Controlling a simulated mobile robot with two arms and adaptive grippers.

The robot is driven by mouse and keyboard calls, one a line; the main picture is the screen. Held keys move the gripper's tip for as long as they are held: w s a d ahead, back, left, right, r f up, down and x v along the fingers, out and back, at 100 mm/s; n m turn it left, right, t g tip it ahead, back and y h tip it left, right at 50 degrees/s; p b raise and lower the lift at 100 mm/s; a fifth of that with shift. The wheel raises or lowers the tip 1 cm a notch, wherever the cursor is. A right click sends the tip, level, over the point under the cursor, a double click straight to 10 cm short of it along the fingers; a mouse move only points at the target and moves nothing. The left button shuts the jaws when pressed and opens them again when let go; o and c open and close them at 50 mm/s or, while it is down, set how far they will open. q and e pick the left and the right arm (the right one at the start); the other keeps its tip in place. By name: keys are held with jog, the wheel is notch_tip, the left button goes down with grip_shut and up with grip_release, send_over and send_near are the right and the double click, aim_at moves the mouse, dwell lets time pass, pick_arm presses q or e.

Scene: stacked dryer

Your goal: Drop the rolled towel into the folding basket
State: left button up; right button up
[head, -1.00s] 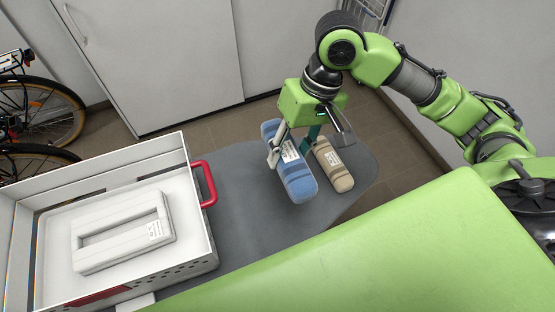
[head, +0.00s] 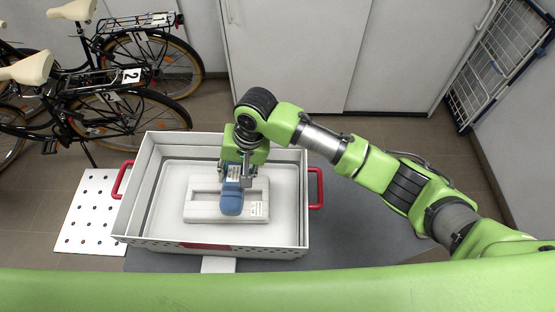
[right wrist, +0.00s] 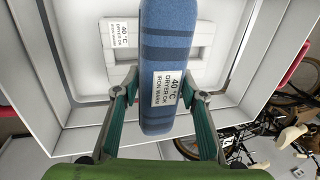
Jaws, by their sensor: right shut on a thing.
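The rolled towel (head: 232,200) is a blue roll with darker bands and a white care label. My right gripper (head: 236,181) is shut on it and holds it above the inside of the folding basket (head: 305,222). In the right wrist view the blue towel (right wrist: 168,45) stands between the two fingers of the right gripper (right wrist: 160,95), its label facing the camera. The basket is white and open-topped, with red handles at both ends. My left gripper is not in view.
A white frame-shaped piece (head: 200,212) with a label lies in the basket under the towel. The basket stands on a grey table (head: 345,225). A perforated white panel (head: 88,215) is at its left. Bicycles (head: 120,100) and white cabinets (head: 300,50) are behind.

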aim_at(226, 176)
jog(key=a+f, duration=0.2)
jog(key=a, duration=0.1)
jog(key=shift+s+a+f, duration=0.15)
jog(key=b+x, duration=0.3)
jog(key=b, duration=0.1)
jog(key=d+b+x, duration=0.1)
jog(key=b+x, duration=0.2)
jog(key=b, duration=0.1)
jog(key=shift+d+f, duration=0.15)
jog(key=shift+f, duration=0.2)
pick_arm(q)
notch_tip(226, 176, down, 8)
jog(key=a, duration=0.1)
pick_arm(e)
jog(key=shift+r, duration=0.1)
jog(key=o, duration=1.4)
jog(key=shift+s, duration=0.1)
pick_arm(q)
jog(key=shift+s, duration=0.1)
